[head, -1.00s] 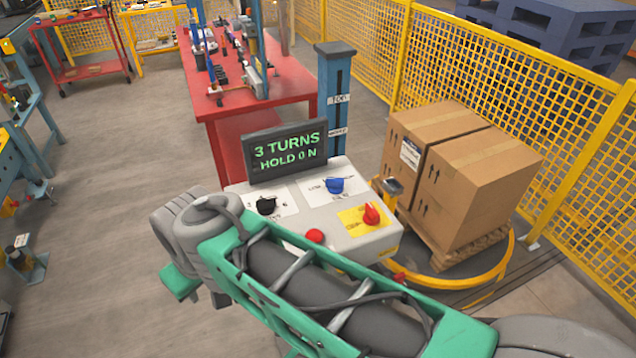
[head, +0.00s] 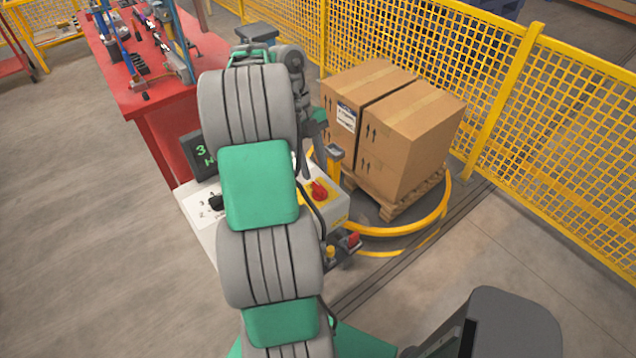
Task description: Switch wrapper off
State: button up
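The wrapper's control box (head: 335,215) stands below the middle of the head view, largely covered by my arm. Its red rotary switch (head: 319,191) on a yellow plate shows just right of my arm. The black knob (head: 217,202) shows to the left of the arm. The blue knob and the red push button are hidden. The display (head: 198,152) is mostly covered; only the start of its green text, "3", is readable. My gripper (head: 312,128) seems to be at the far end of the arm, above and behind the red switch; its fingers are not clear.
Two cardboard boxes (head: 412,125) stand on a wooden pallet (head: 400,203) inside a yellow ring (head: 400,232), right of the control box. A yellow mesh fence (head: 560,110) runs behind. A red table (head: 125,90) stands at the back left. The left floor is clear.

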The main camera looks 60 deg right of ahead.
aim_at(319, 185)
jog(key=b+x, duration=0.2)
jog(key=x, duration=0.3)
jog(key=shift+s+f, duration=0.1)
jog(key=shift+f, duration=0.15)
grip_shut()
